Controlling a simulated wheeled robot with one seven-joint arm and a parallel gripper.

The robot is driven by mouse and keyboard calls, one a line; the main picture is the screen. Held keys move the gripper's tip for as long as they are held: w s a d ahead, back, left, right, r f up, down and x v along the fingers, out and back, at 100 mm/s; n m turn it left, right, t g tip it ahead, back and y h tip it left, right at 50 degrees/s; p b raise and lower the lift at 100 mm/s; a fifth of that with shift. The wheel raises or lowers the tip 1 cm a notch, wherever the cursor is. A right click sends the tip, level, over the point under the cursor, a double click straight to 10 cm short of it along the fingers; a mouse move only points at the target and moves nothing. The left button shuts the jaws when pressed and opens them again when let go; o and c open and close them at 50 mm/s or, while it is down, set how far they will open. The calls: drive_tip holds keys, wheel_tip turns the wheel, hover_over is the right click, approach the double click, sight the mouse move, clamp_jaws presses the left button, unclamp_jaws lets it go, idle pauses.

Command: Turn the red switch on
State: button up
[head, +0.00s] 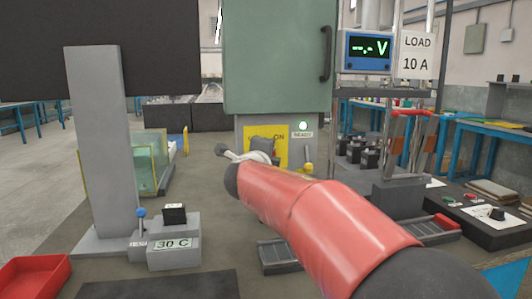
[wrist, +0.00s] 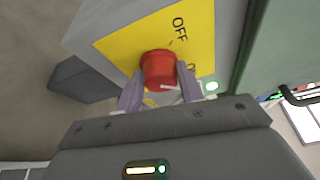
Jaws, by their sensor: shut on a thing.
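The red switch (wrist: 158,68) is a round red knob on a yellow plate (wrist: 122,50) in the wrist view. My gripper (wrist: 160,85) has one finger on each side of the knob and is shut on it. The word OFF is printed above the knob; a second label to its right is mostly covered by a finger. A pale line near the knob's lower edge points right. In the head view, the yellow plate (head: 282,157) sits on the grey cabinet, with ON partly readable. My gripper (head: 262,152) and wrist hide the knob there.
A green lamp (head: 303,125) glows above a READY label beside the plate. A green cabinet door (head: 275,60) with a dark handle is above. A blue voltmeter (head: 367,49) and a LOAD 10 A sign (head: 416,54) stand right. A 30 C block (head: 173,250) is lower left.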

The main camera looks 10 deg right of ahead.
drive_tip(key=shift+m, duration=0.3)
drive_tip(key=o, duration=1)
drive_tip(key=v, duration=0.7)
drive_tip(key=shift+s+a, duration=0.15)
drive_tip(key=shift+s, duration=0.2)
drive_tip(key=shift+r, duration=0.1)
